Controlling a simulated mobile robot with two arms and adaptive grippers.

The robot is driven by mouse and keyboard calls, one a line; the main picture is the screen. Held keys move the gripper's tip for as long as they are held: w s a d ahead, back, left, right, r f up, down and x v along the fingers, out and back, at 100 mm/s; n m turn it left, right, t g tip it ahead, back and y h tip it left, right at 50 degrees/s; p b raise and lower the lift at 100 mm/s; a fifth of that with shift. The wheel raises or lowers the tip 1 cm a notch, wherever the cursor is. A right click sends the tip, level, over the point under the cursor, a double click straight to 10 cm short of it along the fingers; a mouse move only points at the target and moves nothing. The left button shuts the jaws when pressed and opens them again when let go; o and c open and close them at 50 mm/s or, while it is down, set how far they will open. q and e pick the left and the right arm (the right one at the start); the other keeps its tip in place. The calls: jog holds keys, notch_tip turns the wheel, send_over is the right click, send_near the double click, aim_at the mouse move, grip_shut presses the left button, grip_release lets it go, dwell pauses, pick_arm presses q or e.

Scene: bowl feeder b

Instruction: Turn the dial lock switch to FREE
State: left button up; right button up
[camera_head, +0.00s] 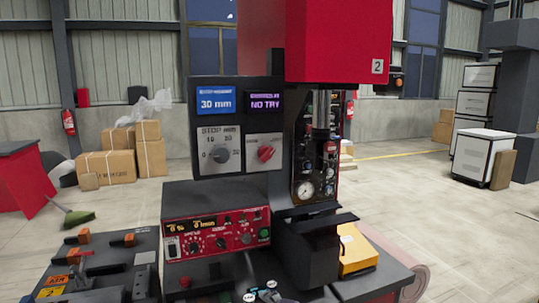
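A dark machine (237,93) with a red upper housing (335,40) stands in front of me. Its upper panel has a blue display reading 30 mm (215,101) and a display reading NO TRY (265,104). Below them are a grey stop dial (220,154) on a white plate and a red knob (266,153) on another plate. A red control panel (215,235) lower down carries small displays, several dark knobs and small switches. Its labels are too small to read, so I cannot tell which control is the dial lock switch or its setting.
A pressure gauge (305,190) and tubing sit at the machine's right. A yellow box (356,250) lies beside the base. A dark bench with orange-topped parts (85,236) is at lower left. Cardboard boxes (105,166) stand behind. Open floor (440,220) lies to the right.

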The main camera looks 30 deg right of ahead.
jog(key=w+d+r+n+t+h, duration=0.1)
jog(key=w+d+r+t, duration=0.1)
jog(key=r, duration=0.6)
jog(key=w+d+r+t, duration=0.1)
jog(key=d+r+t, duration=0.1)
jog(key=r, duration=0.7)
jog(key=t+h, duration=0.2)
send_near(267, 154)
jog(key=p+x, duration=0.3)
jog(key=x, duration=0.5)
jog(key=shift+w+d+f, duration=0.1)
jog(key=shift+w, duration=0.1)
jog(key=c, duration=1.1)
